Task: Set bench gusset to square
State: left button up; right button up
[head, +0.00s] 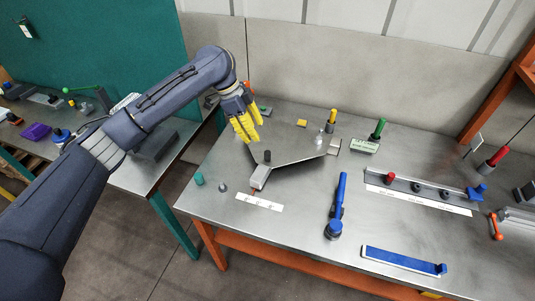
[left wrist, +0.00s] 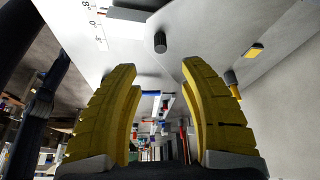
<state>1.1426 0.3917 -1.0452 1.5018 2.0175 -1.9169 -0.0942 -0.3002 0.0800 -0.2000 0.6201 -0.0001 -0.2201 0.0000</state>
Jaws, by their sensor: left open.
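The bench gusset (head: 290,146) looks like a flat grey metal plate with dark angled front edges, lying on the steel bench. A black knob (head: 267,156) stands near its left corner; a dark knob (left wrist: 160,42) also shows in the left wrist view. A grey block (head: 260,177) sits at that corner, beside a white marked strip (head: 259,202). My left gripper (head: 248,133) has yellow fingers and hangs above the plate's left side, behind the knob. In the left wrist view its fingers (left wrist: 160,95) are apart with nothing held between them. My right gripper is not in view.
On the bench (head: 290,220) a blue-handled tool (head: 338,205) and a blue bar (head: 403,261) lie to the right. A rail (head: 418,188) with knobs lies further right. A green-handled piece (head: 377,130) and a yellow-topped piece (head: 331,120) stand behind. The front middle is clear.

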aim_at(267, 152)
pick_arm(q)
jog(key=x, duration=1.1)
jog(key=shift+d+f, duration=0.15)
jog(key=shift+f, duration=0.15)
grip_shut()
jog(key=shift+w, duration=0.1)
